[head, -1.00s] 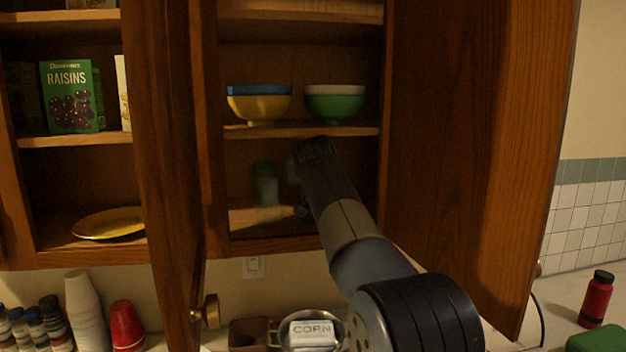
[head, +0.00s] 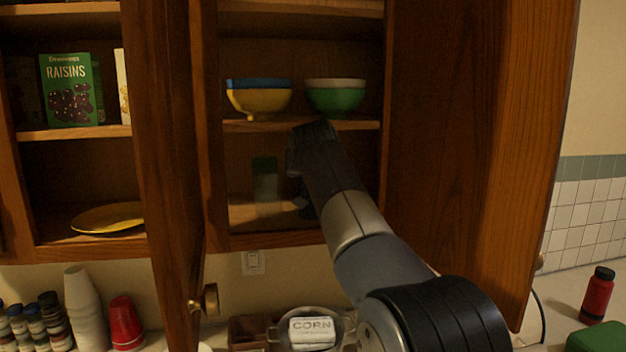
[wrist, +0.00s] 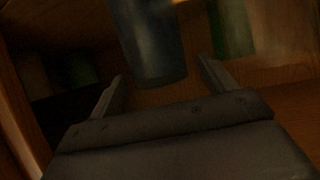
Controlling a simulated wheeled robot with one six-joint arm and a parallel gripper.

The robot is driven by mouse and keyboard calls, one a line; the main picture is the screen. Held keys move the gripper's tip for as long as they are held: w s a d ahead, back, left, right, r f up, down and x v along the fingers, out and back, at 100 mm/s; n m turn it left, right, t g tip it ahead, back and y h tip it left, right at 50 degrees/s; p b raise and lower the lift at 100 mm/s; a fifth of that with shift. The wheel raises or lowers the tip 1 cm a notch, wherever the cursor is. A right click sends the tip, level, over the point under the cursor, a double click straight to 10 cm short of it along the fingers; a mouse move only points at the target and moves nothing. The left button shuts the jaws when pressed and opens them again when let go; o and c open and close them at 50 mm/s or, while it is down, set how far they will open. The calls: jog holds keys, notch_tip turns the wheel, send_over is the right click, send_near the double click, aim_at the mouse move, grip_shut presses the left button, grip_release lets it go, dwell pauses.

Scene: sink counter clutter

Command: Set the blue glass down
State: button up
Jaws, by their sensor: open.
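The blue glass (wrist: 150,42) shows in the wrist view between and just beyond the two fingers of my gripper (wrist: 160,69), which is open. Its top is cut off by the frame, and I cannot tell whether the fingers touch it. In the head view a small dark blue patch, likely this glass (head: 307,206), shows beside my arm on the lower cabinet shelf (head: 245,214). My arm hides most of it and my fingers there. A green glass (head: 265,179) stands to its left on that shelf; the wrist view shows a green glass (wrist: 232,28) at right.
Bowls in yellow (head: 260,103) and green (head: 335,101) sit on the shelf above my gripper. Open cabinet doors (head: 160,170) (head: 470,150) flank the opening. A yellow plate (head: 108,218) lies in the left cabinet. Some bare shelf lies in front of the green glass.

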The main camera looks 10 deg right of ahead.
jog(key=b+v, duration=0.1)
jog(key=v, duration=0.7)
jog(key=shift+s+b, duration=0.15)
jog(key=shift+b, duration=0.15)
